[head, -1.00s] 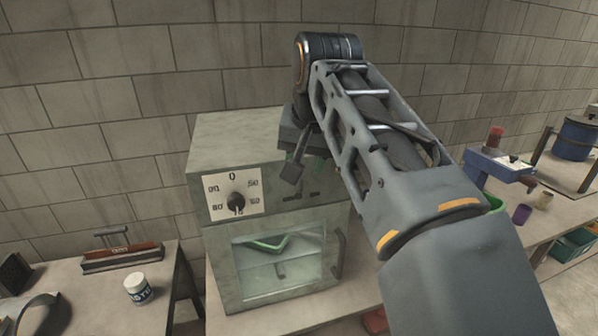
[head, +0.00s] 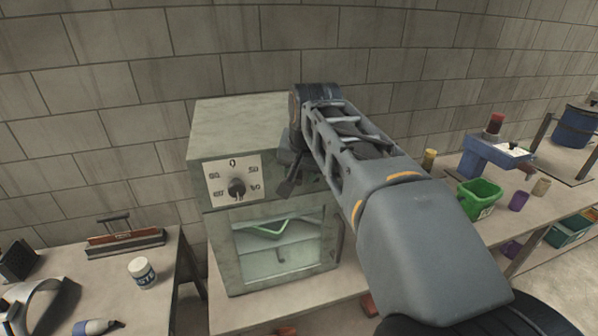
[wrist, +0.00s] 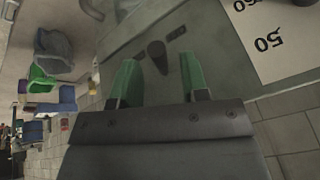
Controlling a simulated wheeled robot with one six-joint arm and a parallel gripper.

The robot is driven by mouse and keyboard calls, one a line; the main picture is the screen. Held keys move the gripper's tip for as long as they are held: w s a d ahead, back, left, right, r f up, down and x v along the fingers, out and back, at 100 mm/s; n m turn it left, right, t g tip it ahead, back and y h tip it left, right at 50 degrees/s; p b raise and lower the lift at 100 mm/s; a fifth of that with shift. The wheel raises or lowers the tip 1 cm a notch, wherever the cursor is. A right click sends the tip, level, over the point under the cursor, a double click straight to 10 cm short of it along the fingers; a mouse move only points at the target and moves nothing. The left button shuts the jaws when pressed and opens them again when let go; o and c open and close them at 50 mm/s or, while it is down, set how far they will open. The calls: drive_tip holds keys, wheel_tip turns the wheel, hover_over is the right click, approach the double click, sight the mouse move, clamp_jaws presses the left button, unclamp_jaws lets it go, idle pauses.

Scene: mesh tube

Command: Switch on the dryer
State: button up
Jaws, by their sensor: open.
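The dryer (head: 215,260) is a worn grey-green cabinet on a bench in the head view, with a glass-windowed door and a round black dial (head: 237,187) on a white numbered plate. In the wrist view, a dark switch-like lever or knob (wrist: 157,52) stands on the dryer's front panel (wrist: 205,40), with small dark marks beside it. My gripper (wrist: 158,80) is open and empty, its two green fingers either side of that knob in the picture; the remaining gap to it is unclear. In the head view my gripper (head: 287,187) is right of the dial, and my arm hides the panel's right part.
A left table (head: 110,290) holds a white jar (head: 142,271) and a red-and-dark tool (head: 125,241). On the right bench are a green bin (head: 480,199) and a blue device (head: 495,155). A block wall stands behind the dryer.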

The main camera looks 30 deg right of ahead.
drive_tip(key=shift+w+f, duration=0.15)
drive_tip(key=shift+f, duration=0.25)
drive_tip(key=shift+c, duration=0.5)
